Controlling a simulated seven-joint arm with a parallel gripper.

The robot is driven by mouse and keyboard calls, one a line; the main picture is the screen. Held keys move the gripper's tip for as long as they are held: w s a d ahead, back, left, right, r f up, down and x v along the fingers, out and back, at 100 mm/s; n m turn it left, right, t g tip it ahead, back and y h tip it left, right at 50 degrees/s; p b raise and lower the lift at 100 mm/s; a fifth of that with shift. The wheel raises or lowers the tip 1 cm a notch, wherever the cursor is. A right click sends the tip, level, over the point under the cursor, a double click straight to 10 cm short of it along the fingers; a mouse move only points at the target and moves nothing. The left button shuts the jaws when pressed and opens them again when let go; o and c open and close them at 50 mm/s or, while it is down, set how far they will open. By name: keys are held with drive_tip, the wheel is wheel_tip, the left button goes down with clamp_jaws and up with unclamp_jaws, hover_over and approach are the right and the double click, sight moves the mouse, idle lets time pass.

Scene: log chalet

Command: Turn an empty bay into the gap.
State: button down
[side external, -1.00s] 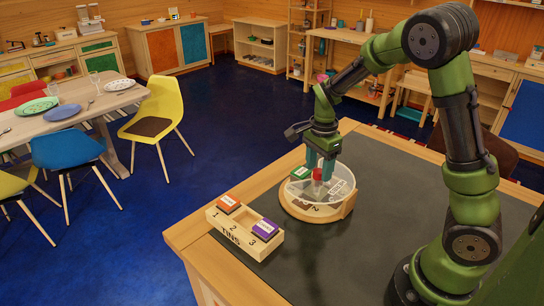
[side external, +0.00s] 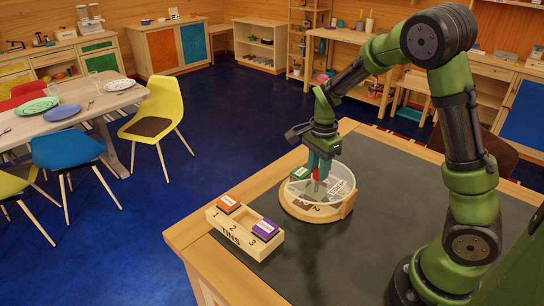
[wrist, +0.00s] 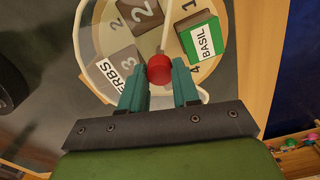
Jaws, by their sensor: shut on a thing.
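A round wooden carousel (side external: 300,212) with a clear lid (side external: 345,178) stands on the dark worktop. A white HERBS label (wrist: 113,76) shows at its rim. The carousel has numbered bays; brown bay floors (wrist: 139,12) marked 2 and 3 show bare in the wrist view. A green BASIL tin (wrist: 201,38) sits in a bay near number 4, where the lid's open gap appears to be; it also shows in the side view (side external: 300,173). My gripper (wrist: 160,80) points down at the centre, its teal fingers shut on the red knob (wrist: 159,69).
A wooden TINS rack (side external: 232,238) with slots 1 to 3 stands in front of the carousel. An orange-topped tin (side external: 229,203) is in slot 1 and a purple-topped tin (side external: 265,229) in slot 3; slot 2 is empty. The worktop (side external: 370,240) to the right is clear.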

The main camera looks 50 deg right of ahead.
drive_tip(key=n, duration=0.4)
drive_tip(key=shift+d, duration=0.1)
drive_tip(key=n, duration=0.4)
drive_tip(key=shift+n, duration=0.4)
drive_tip(key=n, duration=0.4)
drive_tip(key=shift+n, duration=2.2)
drive_tip(key=c, duration=0.8)
unclamp_jaws()
